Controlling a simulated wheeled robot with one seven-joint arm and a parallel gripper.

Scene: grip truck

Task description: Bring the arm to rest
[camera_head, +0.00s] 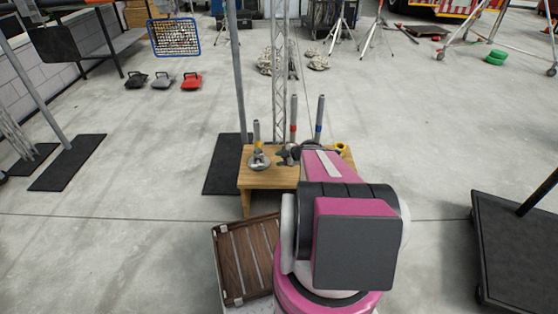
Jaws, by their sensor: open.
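My arm, pink with dark grey and white parts, rises in the lower middle of the view and reaches forward over a small wooden table (262,180). My gripper cannot be made out; the arm's far end hides that area. Dark and metal shapes beside the arm's end on the table are too small to tell apart. A silvery metal clamp-like piece (259,161) lies on the table's left part.
A pole on a black base plate (225,165) and a lattice tower (280,70) stand close by. A slatted brown case (247,262) lies front left; a black platform (515,255) stands right.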

